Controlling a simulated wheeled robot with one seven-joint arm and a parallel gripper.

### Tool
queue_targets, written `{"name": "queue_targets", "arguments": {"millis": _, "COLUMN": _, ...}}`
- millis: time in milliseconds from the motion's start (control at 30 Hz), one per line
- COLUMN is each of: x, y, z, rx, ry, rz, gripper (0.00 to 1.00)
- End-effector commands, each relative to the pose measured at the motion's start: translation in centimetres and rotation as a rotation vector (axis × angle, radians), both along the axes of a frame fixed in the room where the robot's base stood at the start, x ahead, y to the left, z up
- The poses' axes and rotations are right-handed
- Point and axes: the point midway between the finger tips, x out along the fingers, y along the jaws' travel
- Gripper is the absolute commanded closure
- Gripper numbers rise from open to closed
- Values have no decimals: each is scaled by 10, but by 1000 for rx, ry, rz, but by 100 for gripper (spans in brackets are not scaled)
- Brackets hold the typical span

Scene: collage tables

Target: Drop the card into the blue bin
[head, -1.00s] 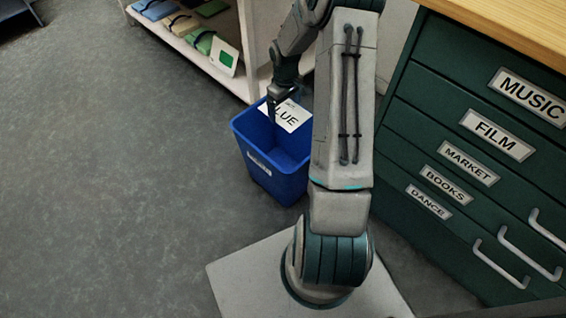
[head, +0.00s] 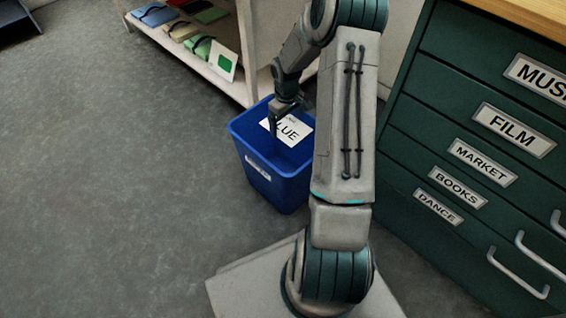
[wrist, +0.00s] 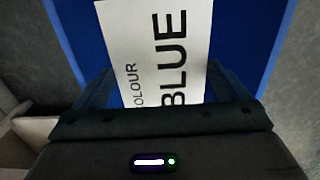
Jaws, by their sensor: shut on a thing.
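The white card (head: 293,131) with black print, "BLUE" partly hidden in the head view, is in my gripper (head: 277,122). In the wrist view the card (wrist: 150,45) reads "COLOUR BLUE" and its near edge is between the fingers of my gripper (wrist: 165,88). My gripper and the card are over the bin's opening. In the wrist view the bin's blue interior (wrist: 248,45) lies behind the card. How deep the card is cannot be told.
A white shelf (head: 205,62) with bundles and a green-square card (head: 224,62) stands behind the bin. A dark green drawer cabinet (head: 440,120) with labelled drawers is at the right. Open grey floor (head: 110,190) lies to the left.

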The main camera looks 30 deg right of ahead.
Motion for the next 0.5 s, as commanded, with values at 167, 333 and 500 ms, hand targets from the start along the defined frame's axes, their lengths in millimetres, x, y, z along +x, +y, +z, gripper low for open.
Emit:
{"name": "queue_targets", "arguments": {"millis": 167, "x": 0, "y": 0, "z": 1, "rx": 0, "ry": 0, "rz": 0, "gripper": 0}}
{"name": "queue_targets", "arguments": {"millis": 333, "x": 0, "y": 0, "z": 1, "rx": 0, "ry": 0, "rz": 0, "gripper": 0}}
{"name": "queue_targets", "arguments": {"millis": 500, "x": 0, "y": 0, "z": 13, "rx": -1, "ry": -1, "rz": -1, "gripper": 0}}
